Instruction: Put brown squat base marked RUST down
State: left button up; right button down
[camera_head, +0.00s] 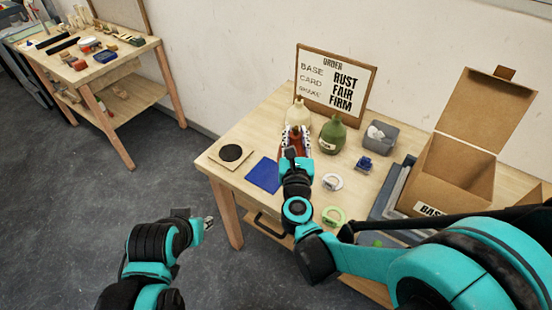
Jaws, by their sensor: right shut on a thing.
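The brown base (304,139) is mostly hidden behind my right gripper (295,147), which is shut on it above the table's middle. Its marking cannot be read. A cream base (298,113) stands just behind it and a green base (332,135) stands to its right. The order board (335,85) at the back reads BASE RUST, CARD FAIR and a third line ending in FIRM. My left gripper (208,222) is off the table, over the floor at the lower left, and its jaws are too small to judge.
The table (247,132) carries a wooden square with a black disc (230,153), a blue mat (264,175), a grey bin (381,138), a white ring (332,182) and a green ring (333,216). An open cardboard box (455,168) stands right. Another cluttered table (130,53) is far left.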

jog(key=w+a+f+b, duration=0.5)
jog(key=w+a+f, duration=0.2)
jog(key=f, duration=0.3)
jog(key=shift+w+a+f, duration=0.2)
jog(key=shift+a, duration=0.25)
jog(key=shift+f+b, duration=0.1)
jog(key=shift+b, duration=0.3)
jog(key=c, duration=1.4)
grip_release()
jog(key=shift+o, duration=1.1)
